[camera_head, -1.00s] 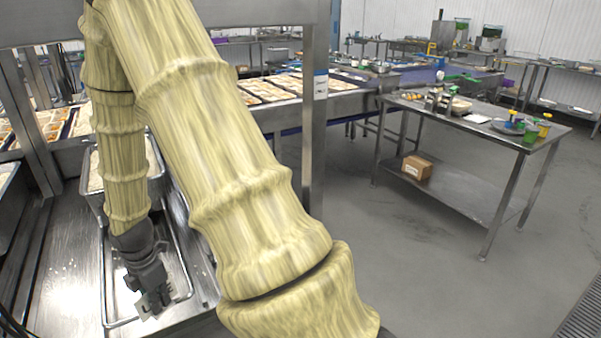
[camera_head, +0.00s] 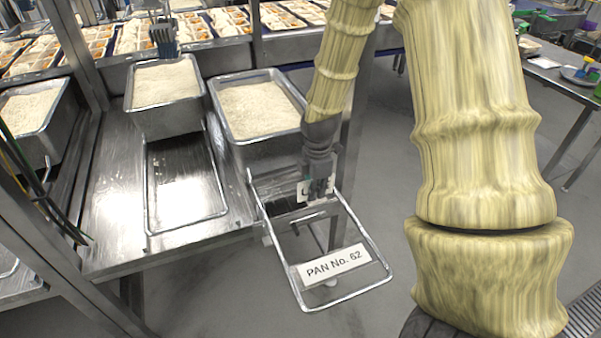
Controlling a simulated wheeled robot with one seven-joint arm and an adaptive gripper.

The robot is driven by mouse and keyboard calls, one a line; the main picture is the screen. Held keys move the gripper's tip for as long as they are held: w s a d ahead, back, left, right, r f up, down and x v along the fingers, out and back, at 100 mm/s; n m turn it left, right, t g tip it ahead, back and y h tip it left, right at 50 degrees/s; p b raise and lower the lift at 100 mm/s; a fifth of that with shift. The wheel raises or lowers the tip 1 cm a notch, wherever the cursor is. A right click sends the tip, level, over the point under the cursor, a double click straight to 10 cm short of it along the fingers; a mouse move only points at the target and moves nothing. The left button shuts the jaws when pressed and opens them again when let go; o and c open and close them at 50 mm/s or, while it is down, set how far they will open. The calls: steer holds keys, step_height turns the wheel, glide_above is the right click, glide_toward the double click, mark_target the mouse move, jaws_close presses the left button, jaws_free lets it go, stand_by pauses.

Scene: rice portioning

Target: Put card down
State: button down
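I cannot tell if this is a held card or part of the gripper, and the finger gap is too small to read. A white card reading "PAN No. 62" (camera_head: 336,263) lies tilted across the wire frame (camera_head: 386,268), below and apart from my gripper.
A rice-filled metal pan (camera_head: 262,152) stands just behind and left of my gripper. Another rice pan (camera_head: 168,122) stands further left, and a third (camera_head: 28,140) at far left. The bench (camera_head: 108,205) has bare room in front. Trays of food (camera_head: 200,28) line the back. A steel post (camera_head: 72,45) rises at left.

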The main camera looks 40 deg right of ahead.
steer(key=p, duration=0.2)
glide_above(291, 183)
steer(key=shift+f, duration=0.7)
steer(key=shift+f+p, duration=0.7)
steer(key=shift+f, duration=1)
steer(key=shift+f, duration=0.15)
steer(key=c, duration=1.6)
jaws_free()
steer(key=shift+c, duration=0.2)
step_height(291, 183, up, 12)
steer(key=b, duration=0.2)
